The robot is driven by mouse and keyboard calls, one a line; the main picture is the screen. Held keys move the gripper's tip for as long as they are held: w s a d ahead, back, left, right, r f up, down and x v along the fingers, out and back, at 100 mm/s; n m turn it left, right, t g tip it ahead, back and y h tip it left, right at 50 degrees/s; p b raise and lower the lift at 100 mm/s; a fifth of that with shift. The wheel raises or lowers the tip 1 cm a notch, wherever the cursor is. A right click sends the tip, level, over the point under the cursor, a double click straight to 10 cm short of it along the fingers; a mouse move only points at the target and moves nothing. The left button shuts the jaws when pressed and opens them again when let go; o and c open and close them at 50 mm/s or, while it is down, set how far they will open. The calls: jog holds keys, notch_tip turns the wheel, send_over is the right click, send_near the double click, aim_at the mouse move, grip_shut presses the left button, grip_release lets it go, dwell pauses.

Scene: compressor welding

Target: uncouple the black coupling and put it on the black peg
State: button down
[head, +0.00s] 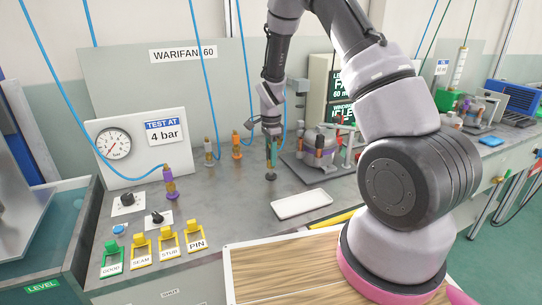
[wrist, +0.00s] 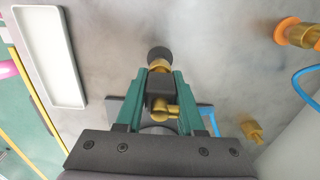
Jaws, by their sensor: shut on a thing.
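My gripper (head: 272,146) has green fingers and points down over the grey bench. In the wrist view the fingers (wrist: 161,95) are shut on the black coupling (wrist: 160,87), which has a brass elbow on its side. Beyond the coupling, a brass stem and a dark round end (wrist: 158,53) show in line with it. The head view shows a dark foot (head: 270,177) at the bench below the fingers, likely the black peg. I cannot tell whether the coupling is fully seated on it. A blue hose shows beside the gripper.
A white tray (head: 301,204) lies in front on the bench. An orange fitting (head: 237,146) and a white one (head: 208,150) stand left of my gripper. A purple coupling (head: 169,183) stands by the gauge panel (head: 140,150). The compressor (head: 322,140) is close on the right.

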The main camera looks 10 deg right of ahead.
jog(key=shift+f, duration=0.9)
jog(key=shift+c, duration=2.2)
grip_release()
notch_tip(320, 180, up, 11)
jog(key=shift+f, duration=0.1)
